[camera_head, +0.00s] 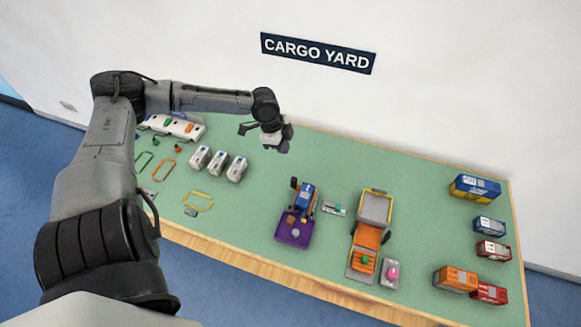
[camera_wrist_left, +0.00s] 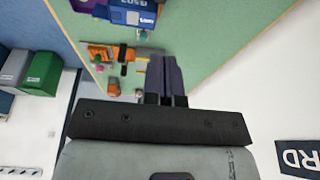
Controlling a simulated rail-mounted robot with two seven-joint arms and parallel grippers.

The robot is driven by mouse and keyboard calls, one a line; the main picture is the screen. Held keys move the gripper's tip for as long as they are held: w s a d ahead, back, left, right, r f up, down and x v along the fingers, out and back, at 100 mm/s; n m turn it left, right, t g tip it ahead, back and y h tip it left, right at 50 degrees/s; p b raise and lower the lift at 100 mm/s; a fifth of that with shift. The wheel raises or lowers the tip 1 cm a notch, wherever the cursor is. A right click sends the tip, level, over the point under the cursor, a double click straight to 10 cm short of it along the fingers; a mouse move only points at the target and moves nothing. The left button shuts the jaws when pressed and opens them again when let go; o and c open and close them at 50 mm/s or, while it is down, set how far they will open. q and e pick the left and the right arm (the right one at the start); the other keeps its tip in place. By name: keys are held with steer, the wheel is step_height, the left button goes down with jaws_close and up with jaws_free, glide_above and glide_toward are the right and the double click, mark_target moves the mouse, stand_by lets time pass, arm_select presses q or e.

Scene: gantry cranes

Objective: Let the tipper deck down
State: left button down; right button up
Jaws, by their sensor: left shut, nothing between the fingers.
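An orange vehicle (camera_head: 367,236) with a pale grey deck (camera_head: 375,208) stands on the green table, right of centre. I cannot tell for certain how far the deck is tilted. A green knob (camera_head: 365,258) sits at its near end, and a pink knob (camera_head: 392,273) is on a grey base beside it. My left gripper (camera_head: 283,148) is shut and empty, above the table's back edge, well left of and apart from the orange vehicle. Its closed fingers also show in the left wrist view (camera_wrist_left: 166,78). My right gripper is not in view.
A blue vehicle with a purple tray (camera_head: 292,236) stands left of the orange one. White blocks (camera_head: 200,158) and coloured frames (camera_head: 198,203) lie at the left. Several containers (camera_head: 475,187) stand at the right. The wall is close behind the table (camera_head: 420,185).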

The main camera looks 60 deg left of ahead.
arm_select(q)
steer(key=b, duration=0.3)
glide_toward(295, 179)
steer(key=x, duration=0.5)
steer(key=shift+w+d, duration=0.1)
steer(key=shift+d, duration=0.05)
steer(key=shift+f, duration=0.7)
